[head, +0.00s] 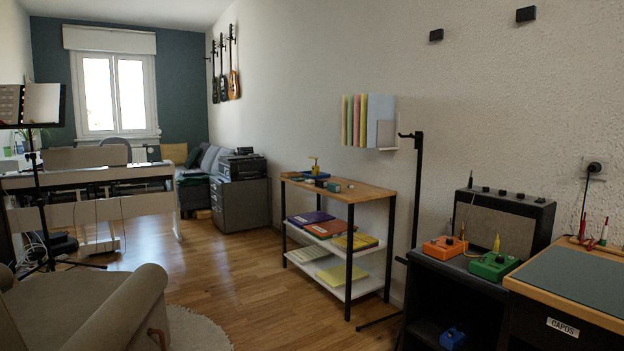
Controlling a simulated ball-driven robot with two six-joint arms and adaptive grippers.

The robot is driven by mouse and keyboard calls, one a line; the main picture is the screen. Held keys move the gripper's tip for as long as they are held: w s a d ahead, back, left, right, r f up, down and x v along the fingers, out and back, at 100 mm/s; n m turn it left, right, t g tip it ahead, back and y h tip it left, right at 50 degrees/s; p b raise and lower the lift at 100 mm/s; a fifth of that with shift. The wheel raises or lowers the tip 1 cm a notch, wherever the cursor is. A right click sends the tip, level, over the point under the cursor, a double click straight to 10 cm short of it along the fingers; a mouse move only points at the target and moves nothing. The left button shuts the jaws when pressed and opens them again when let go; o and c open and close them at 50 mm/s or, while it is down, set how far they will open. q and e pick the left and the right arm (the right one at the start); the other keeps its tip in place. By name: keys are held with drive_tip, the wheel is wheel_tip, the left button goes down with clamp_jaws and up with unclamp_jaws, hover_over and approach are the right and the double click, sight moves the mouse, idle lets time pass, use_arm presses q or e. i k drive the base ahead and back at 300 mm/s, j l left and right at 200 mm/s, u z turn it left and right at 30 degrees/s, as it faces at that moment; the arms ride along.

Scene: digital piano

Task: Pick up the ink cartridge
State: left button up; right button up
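I cannot pick out the ink cartridge for certain in the head view. A black printer (243,167) stands on a grey drawer cabinet (245,203) farther back. Neither of my grippers is in view.
An armchair (120,300) on a round rug fills the near left. A black stand (416,190), a dark cabinet with orange (444,246) and green (494,265) pedals, and a desk (585,285) line the right. A digital piano (90,190) stands left. The wooden floor (220,265) between is clear.

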sight(318, 182)
drive_tip(key=i+l, duration=0.1)
drive_tip(key=i, duration=0.45)
drive_tip(key=i+l+u, duration=0.1)
drive_tip(key=i, duration=0.5)
drive_tip(key=i+l+u, duration=0.1)
drive_tip(key=i, duration=0.45)
drive_tip(key=i+l, duration=0.25)
drive_tip(key=i, duration=0.3)
drive_tip(key=i+j+z, duration=0.1)
drive_tip(key=i, duration=0.25)
drive_tip(key=i+j, duration=0.35)
drive_tip(key=z, duration=0.05)
